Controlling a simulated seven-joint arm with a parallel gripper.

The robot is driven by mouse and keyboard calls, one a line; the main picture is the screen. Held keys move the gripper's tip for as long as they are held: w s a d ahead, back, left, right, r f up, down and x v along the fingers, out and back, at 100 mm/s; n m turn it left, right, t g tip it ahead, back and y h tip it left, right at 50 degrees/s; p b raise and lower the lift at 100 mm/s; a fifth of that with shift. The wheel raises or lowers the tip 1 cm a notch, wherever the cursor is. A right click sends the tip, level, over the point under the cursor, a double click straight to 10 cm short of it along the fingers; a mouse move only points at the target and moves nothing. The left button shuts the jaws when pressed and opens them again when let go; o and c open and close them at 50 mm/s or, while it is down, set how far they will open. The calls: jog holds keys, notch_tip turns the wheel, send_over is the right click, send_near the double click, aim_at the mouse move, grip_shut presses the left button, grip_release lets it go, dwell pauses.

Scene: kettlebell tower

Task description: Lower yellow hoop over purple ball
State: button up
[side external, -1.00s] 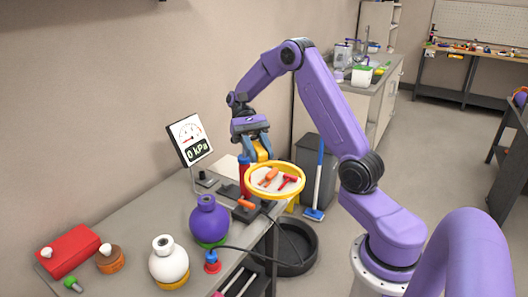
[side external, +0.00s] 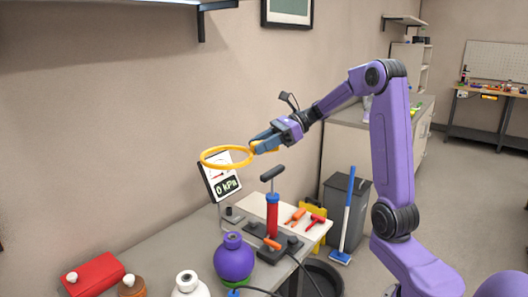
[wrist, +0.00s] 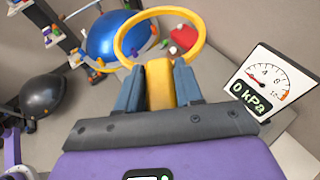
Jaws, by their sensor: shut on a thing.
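The yellow hoop (side external: 222,167) is held out roughly level, high above the table and in front of the top of the gauge. My gripper (side external: 258,145) is shut on the hoop's yellow tab. In the wrist view, the tab (wrist: 160,82) sits between both blue fingers, with the hoop (wrist: 121,42) beyond them. The purple ball (side external: 234,262) has a short purple neck and stands on the table, below the hoop in the side view and apart from it. I cannot pick out the purple ball for certain in the wrist view.
A red hand pump (side external: 272,216) stands upright right of the ball. The gauge (side external: 222,187) reads 0 kPa behind it; it also shows in the wrist view (wrist: 265,83). A white bottle (side external: 188,286), a brown one (side external: 132,287) and a red box (side external: 93,275) lie left.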

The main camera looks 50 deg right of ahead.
notch_tip(320, 180, down, 24)
dwell(0.7)
jog(key=shift+f, duration=0.3)
send_near(249, 247)
jog(key=shift+f+x, duration=0.2)
jog(key=shift+x, duration=2.35)
jog(key=shift+w+d+f, duration=0.1)
jog(key=shift+w+d, duration=0.05)
jog(key=shift+w, duration=0.05)
dwell(1.3)
notch_tip(249, 247, up, 11)
dwell(1.6)
